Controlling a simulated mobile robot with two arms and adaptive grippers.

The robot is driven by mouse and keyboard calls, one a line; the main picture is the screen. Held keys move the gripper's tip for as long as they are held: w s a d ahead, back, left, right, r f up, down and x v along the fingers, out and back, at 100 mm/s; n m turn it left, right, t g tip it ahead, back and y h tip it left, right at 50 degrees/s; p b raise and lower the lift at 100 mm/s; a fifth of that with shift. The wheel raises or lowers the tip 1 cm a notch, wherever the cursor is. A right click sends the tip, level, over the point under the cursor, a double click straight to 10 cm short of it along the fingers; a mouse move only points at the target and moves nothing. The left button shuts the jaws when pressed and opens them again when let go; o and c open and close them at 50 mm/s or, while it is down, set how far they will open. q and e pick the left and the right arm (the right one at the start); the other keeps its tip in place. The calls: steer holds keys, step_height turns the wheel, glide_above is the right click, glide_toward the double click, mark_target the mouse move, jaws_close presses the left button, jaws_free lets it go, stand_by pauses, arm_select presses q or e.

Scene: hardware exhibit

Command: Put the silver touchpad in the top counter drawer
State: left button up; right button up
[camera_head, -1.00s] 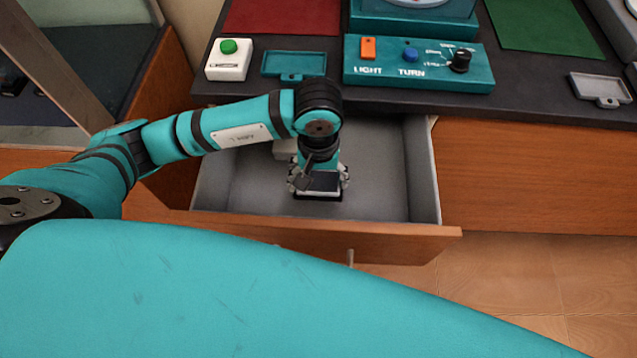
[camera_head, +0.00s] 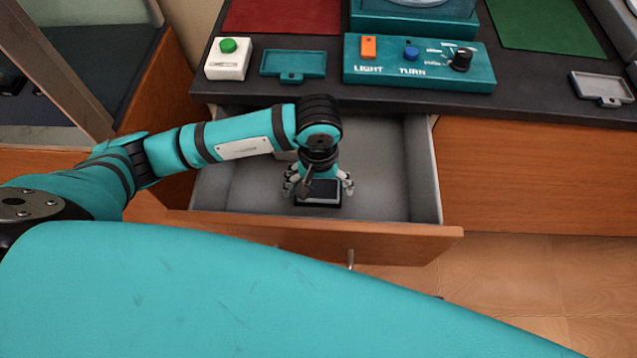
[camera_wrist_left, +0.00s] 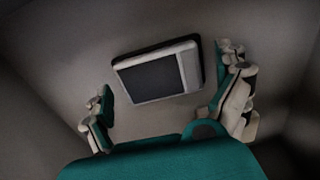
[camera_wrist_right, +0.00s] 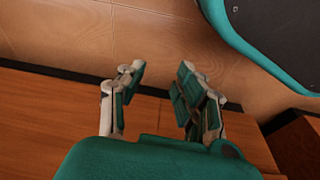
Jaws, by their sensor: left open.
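The silver touchpad (camera_wrist_left: 188,66), a pale flat block with a dark pad face, lies on the drawer floor in the left wrist view. In the head view its dark face (camera_head: 319,189) shows just under my left gripper, partly hidden. My left gripper (camera_wrist_left: 168,95) is open, with its fingers apart on either side of the touchpad and not closed on it. In the head view it (camera_head: 319,187) points down inside the open top drawer (camera_head: 385,175). My right gripper (camera_wrist_right: 158,90) shows empty in its wrist view, fingers apart, over wood and floor tiles.
The counter top (camera_head: 545,105) lies behind the drawer, with a teal control panel (camera_head: 420,65), a white box with a green button (camera_head: 228,60), a teal tray (camera_head: 293,63) and a grey tray (camera_head: 600,87). The drawer's right side has free room.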

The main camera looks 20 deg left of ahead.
mark_target(319, 189)
arm_select(q)
step_height(319, 189, up, 12)
steer(key=p, duration=0.1)
arm_select(e)
steer(key=f, duration=0.1)
steer(key=s+f, duration=0.2)
steer(key=shift+s+d+f, duration=0.2)
steer(key=shift+d+f, duration=0.05)
steer(key=shift+f, duration=0.15)
arm_select(q)
steer(key=shift+r, duration=0.1)
